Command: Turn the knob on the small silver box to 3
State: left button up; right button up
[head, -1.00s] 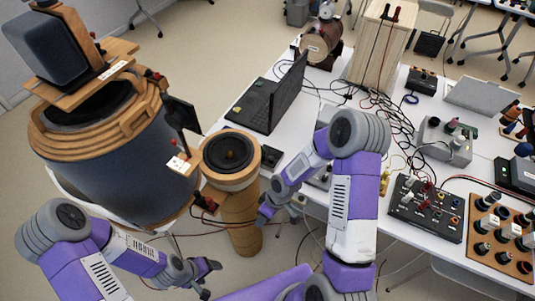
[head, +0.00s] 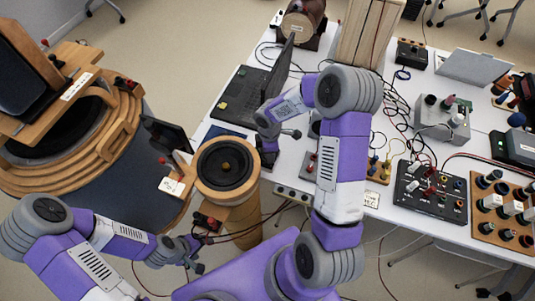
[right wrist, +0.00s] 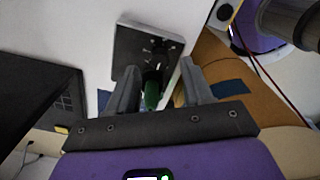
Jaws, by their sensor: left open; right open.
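A small grey box (right wrist: 128,50) with dial marks on its face lies just beyond my right gripper (right wrist: 159,68) in the right wrist view; it looks like the silver box. A green knob-like part (right wrist: 152,92) shows between the open fingers, with a visible gap to each finger. The number it points to cannot be read. In the head view my right gripper (head: 276,142) is over the table's left edge, beside the laptop, and hides most of this box. My left gripper (head: 188,252) is open and empty, low at the left, away from the table.
A laptop (head: 245,97) stands behind my right gripper. A round wooden speaker (head: 227,165) on a cylinder stands left of the table, near both grippers. A larger grey box with knobs (head: 435,130), a black panel (head: 430,192) and tangled cables occupy the right side.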

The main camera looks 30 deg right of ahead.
jog(key=shift+f, duration=1.85)
grip_shut()
